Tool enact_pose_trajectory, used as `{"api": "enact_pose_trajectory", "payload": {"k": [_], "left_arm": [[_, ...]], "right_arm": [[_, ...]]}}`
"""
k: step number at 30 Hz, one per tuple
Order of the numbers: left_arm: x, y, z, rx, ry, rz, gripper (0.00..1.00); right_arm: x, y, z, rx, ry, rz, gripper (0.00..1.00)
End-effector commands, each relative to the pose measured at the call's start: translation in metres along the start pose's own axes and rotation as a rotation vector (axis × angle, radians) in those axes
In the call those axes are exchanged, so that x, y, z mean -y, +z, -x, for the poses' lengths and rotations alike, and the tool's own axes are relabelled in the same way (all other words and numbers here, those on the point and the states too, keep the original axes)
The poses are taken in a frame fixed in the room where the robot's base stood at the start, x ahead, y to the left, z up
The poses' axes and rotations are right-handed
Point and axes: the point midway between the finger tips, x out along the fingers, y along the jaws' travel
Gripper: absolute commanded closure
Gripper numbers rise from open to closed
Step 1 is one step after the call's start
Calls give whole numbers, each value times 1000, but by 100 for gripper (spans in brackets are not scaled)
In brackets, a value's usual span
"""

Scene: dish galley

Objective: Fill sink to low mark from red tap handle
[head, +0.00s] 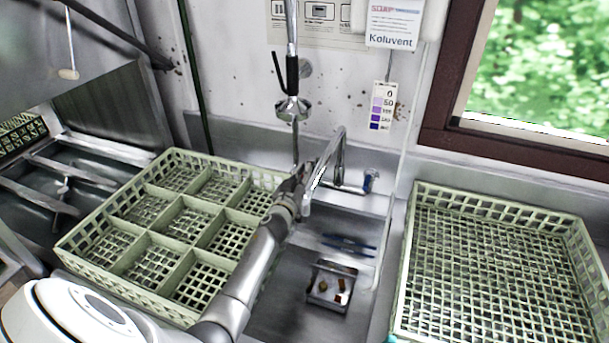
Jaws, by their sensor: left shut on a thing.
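The steel sink (285,290) lies in the middle, partly behind my left arm. Its curved tap spout (341,140) rises at the back, with a blue tap handle (370,180) on its right. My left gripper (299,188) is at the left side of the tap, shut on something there. The red tap handle is hidden by the gripper. Two dark blue marks (350,245) show inside the sink. A square strainer (331,286) with small scraps sits at its bottom. I cannot make out a water surface.
A green divided rack (160,240) stands left of the sink, close to my left arm. A green open-mesh rack (490,270) stands on the right. A spray hose (291,105) hangs above the sink. A steel dishwasher hood (90,70) is at upper left.

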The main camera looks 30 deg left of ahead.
Motion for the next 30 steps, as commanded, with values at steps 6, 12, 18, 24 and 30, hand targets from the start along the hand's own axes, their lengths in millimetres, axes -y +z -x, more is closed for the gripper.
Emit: {"api": "enact_pose_trajectory", "payload": {"k": [6,12,18,24,30], "left_arm": [[0,0,0,0,0,0,100],[3,-3,-1,11,43,-5,100],[7,-3,-1,24,115,-3,100],[8,-2,-1,24,122,-2,100],[8,-2,-1,24,122,-1,81]], "right_arm": [[0,0,0,0,0,0,66],[0,-1,7,0,0,0,66],[0,-1,14,0,0,0,66],[0,-1,14,0,-1,0,66],[0,-1,14,0,-1,0,66]]}}
